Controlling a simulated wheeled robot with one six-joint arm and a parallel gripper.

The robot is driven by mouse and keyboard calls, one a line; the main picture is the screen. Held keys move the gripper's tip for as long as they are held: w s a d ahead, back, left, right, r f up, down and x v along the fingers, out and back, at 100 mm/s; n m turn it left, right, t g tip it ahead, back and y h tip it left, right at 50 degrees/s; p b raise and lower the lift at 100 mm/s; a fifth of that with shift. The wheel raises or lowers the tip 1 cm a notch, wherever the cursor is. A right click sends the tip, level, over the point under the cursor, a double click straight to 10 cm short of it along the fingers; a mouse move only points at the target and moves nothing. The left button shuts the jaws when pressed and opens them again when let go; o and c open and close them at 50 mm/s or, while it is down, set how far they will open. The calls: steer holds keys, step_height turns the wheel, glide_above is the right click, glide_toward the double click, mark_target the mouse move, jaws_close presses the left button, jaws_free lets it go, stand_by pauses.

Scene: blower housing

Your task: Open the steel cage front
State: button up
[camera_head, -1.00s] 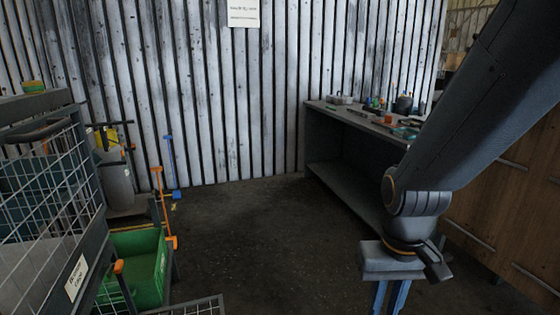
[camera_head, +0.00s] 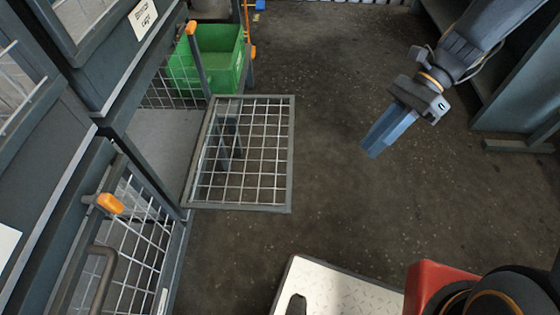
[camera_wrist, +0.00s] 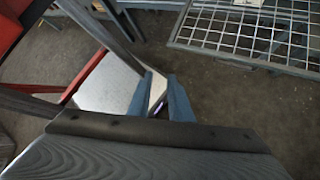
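A steel-framed mesh front (camera_head: 292,150) sticks out flat from the grey cage unit at the left, swung away from the opening of its bay. It also shows at the top right of the wrist view (camera_wrist: 180,35). A second mesh front (camera_head: 150,225) stands upright at the lower left, with an orange latch (camera_head: 108,203) and a grey bar handle (camera_head: 97,275). My gripper (camera_head: 370,152) hangs over open floor to the right of the flat front, apart from it. Its blue fingers (camera_wrist: 164,92) are parted with nothing between them.
A green bin (camera_head: 225,65) sits beyond the flat front. An upper cage with a white label (camera_head: 143,15) is at the top left. A bench (camera_head: 510,90) stands at the right. Bare floor (camera_head: 330,200) lies between the cages and bench.

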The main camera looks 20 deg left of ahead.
steer(key=w+a+f+m+g+y+b, duration=0.2)
steer(key=w+a+f+m+b, duration=0.15)
steer(key=a+f, duration=0.2)
steer(key=w+a+f+m+g+y+b, duration=0.1)
steer(key=w+a+f+m+y+b, duration=0.1)
steer(key=a+f+m+b, duration=0.35)
steer(key=m+g+y+b, duration=0.2)
steer(key=m+y+b, duration=0.3)
steer(key=y+b, duration=0.1)
glide_toward(278, 155)
steer(key=w+f, duration=0.4)
steer(key=f, duration=0.1)
steer(key=b+x, duration=0.2)
steer(key=x, duration=0.9)
steer(key=shift+s+a+r, duration=0.1)
steer(key=shift+s+a, duration=0.1)
steer(key=shift+s, duration=0.05)
jaws_close()
